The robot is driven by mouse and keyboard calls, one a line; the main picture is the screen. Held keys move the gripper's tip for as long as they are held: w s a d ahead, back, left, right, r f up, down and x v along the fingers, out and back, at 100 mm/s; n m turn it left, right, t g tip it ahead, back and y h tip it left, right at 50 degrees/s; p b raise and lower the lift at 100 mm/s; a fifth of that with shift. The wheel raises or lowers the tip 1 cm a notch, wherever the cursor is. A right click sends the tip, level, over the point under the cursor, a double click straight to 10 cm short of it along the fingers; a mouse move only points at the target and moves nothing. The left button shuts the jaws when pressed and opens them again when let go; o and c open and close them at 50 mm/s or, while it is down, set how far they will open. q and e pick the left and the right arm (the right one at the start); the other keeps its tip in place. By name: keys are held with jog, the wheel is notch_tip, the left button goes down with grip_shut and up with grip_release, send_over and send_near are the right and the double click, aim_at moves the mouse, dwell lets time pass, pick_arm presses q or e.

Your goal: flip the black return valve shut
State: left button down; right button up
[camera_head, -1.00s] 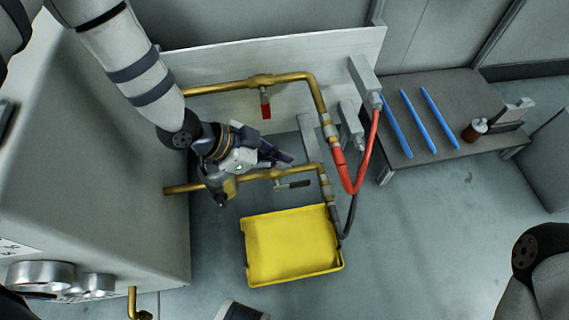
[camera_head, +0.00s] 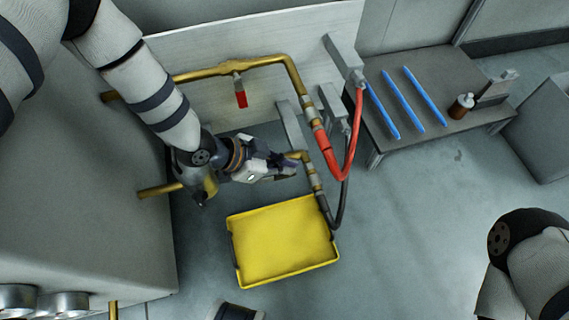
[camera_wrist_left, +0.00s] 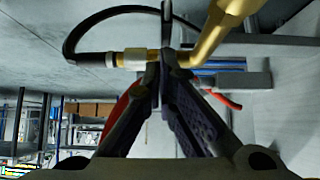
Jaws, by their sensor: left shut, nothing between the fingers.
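My left gripper (camera_head: 292,169) is shut and empty, at the lower brass return pipe (camera_head: 160,190), just left of its bend. The black valve handle is hidden behind the gripper in the head view. In the left wrist view the closed fingertips (camera_wrist_left: 161,70) are right at the brass pipe (camera_wrist_left: 225,30) and its fitting (camera_wrist_left: 130,58). A dark upright piece (camera_wrist_left: 167,22) just beyond the tips looks like the black handle; I cannot tell whether the fingers touch it. The handle's angle is unclear.
The upper brass pipe (camera_head: 215,72) has a red-handled valve (camera_head: 240,97). A red hose (camera_head: 351,160) and a black hose (camera_head: 341,205) hang right of the pipes. A yellow tray (camera_head: 283,240) lies below. A bench (camera_head: 455,135) with blue rods stands right.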

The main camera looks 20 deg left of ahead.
pick_arm(q)
jog(key=shift+d, duration=0.1)
jog(key=shift+w+d+f+y, duration=0.1)
jog(key=shift+f+y, duration=0.05)
jog(key=shift+y, duration=0.15)
pick_arm(e)
jog(key=shift+r, duration=0.15)
